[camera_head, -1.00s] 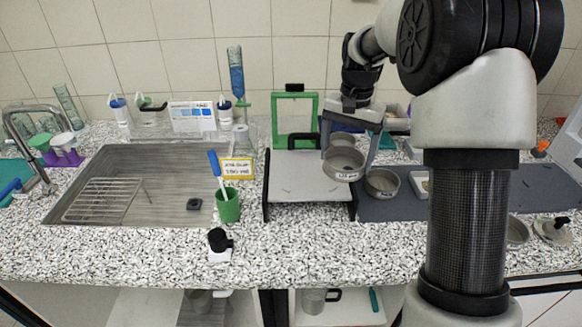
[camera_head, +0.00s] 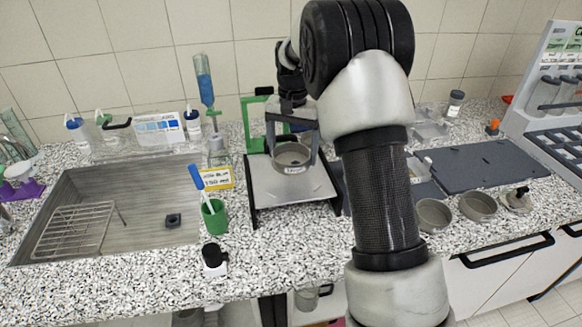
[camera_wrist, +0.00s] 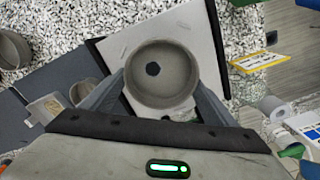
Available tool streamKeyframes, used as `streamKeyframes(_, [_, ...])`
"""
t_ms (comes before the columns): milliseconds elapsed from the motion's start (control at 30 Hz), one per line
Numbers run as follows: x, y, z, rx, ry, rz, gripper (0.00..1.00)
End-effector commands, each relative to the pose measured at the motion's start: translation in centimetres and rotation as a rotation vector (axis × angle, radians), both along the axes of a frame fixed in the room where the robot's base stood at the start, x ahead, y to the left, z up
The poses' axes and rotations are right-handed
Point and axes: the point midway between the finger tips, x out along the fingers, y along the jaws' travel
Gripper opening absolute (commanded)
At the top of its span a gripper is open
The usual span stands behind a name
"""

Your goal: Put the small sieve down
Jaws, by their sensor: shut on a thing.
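The small sieve (camera_head: 291,157) is a round grey metal pan with a label on its front wall. My gripper (camera_head: 291,150) is shut on it, one finger on each side. The sieve is over the pale plate of the black-sided stand (camera_head: 292,190); I cannot tell whether it touches the plate. In the wrist view the sieve (camera_wrist: 162,75) sits between my fingers, with a dark round spot on its floor. The pale plate (camera_wrist: 120,45) shows beneath and around it.
Sieve pans (camera_head: 433,215) and (camera_head: 478,206) stand right of my arm, near a dark mat (camera_head: 485,163). A green cup (camera_head: 214,217) with a blue-handled brush and a yellow sign (camera_head: 217,179) stand left of the stand. The sink (camera_head: 120,200) is further left.

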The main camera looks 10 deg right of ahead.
Motion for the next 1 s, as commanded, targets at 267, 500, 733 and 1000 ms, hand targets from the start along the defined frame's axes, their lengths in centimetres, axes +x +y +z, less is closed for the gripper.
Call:
streamKeyframes(267, [-0.1,0.0,-4.2,0.000,0.004,0.000,0.54])
streamKeyframes(500, [0.0,0.0,-5.1,0.000,-0.001,0.000,0.54])
streamKeyframes(733, [0.0,0.0,-5.4,0.000,0.000,0.000,0.54])
streamKeyframes(1000, [0.0,0.0,-5.4,0.000,0.000,0.000,0.99])
